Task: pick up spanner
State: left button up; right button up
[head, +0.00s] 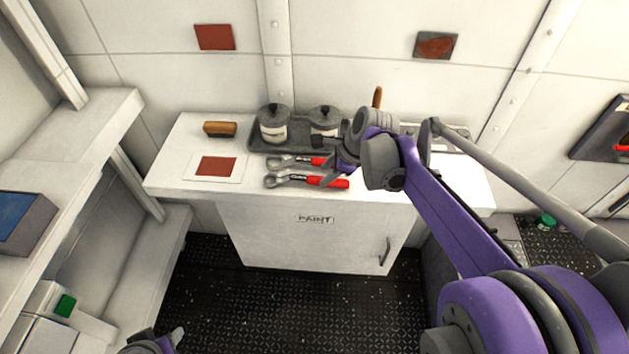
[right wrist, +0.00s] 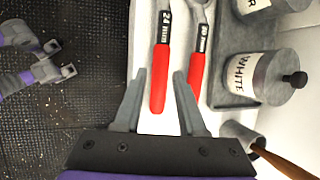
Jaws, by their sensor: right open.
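Two spanners with grey heads and red handles lie side by side on the white cabinet top. The nearer spanner (head: 307,180), marked 24 mm, also shows in the right wrist view (right wrist: 160,75). The farther spanner (head: 294,161) shows beside it there (right wrist: 197,70). My right gripper (head: 323,158) is open over the handle ends. In the right wrist view its fingers (right wrist: 160,74) are on either side of the nearer spanner's red handle, with gaps visible. Whether they reach handle height is unclear. My left gripper (head: 168,341) shows partly at the bottom edge, away from the cabinet.
A dark tray (head: 258,146) with lidded pots (head: 273,125) stands behind the spanners, close to my right gripper.

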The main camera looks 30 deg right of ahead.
aim_at(320, 179)
jog(key=x, duration=0.5)
jog(key=shift+d, duration=0.15)
jog(key=shift+r, duration=0.1)
grip_shut()
